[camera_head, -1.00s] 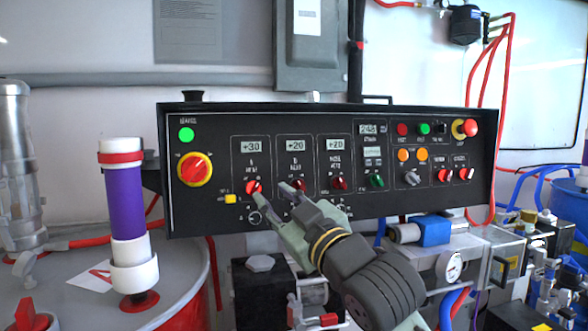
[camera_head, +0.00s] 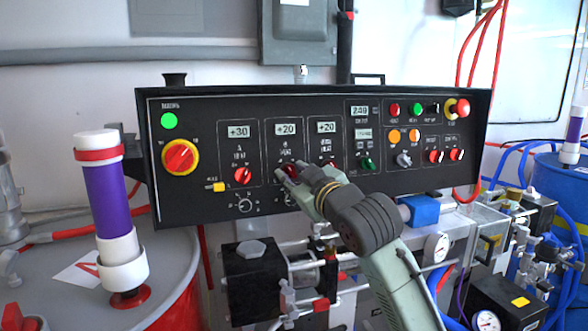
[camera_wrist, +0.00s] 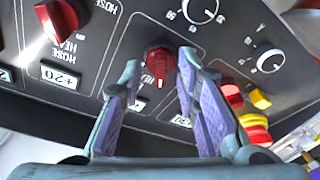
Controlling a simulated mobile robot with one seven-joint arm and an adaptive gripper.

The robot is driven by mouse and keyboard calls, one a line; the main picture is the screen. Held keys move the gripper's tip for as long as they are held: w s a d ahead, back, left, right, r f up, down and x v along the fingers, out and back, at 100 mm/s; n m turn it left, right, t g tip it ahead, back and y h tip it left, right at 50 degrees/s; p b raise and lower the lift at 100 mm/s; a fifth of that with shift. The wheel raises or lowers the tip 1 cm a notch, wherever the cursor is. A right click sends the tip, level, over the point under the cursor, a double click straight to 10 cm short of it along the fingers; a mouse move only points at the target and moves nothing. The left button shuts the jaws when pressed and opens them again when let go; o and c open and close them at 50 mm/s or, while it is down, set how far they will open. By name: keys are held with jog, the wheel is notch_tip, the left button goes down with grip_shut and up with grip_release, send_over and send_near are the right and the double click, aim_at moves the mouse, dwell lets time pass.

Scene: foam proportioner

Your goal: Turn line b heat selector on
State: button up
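The line B heat selector is a red knob (camera_head: 290,171) under the middle-left +20 display on the black panel (camera_head: 225,205). In the head view it is partly hidden by my gripper (camera_head: 286,176). In the wrist view the red knob (camera_wrist: 161,62) lies between the two fingertips of my gripper (camera_wrist: 159,68), with its white pointer mark toward the HEAT label. The fingers are partly open, one on each side, with small gaps to the knob visible.
The A heat knob (camera_head: 242,175) is close on the left and the hose heat knob (camera_wrist: 58,18) close on the other side. A yellow-red main switch (camera_head: 180,157) is at the panel's left. A purple cylinder (camera_head: 109,200) stands on a drum at left.

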jog(key=shift+w+a, duration=0.15)
jog(key=shift+w, duration=0.2)
jog(key=shift+c, duration=0.3)
grip_shut()
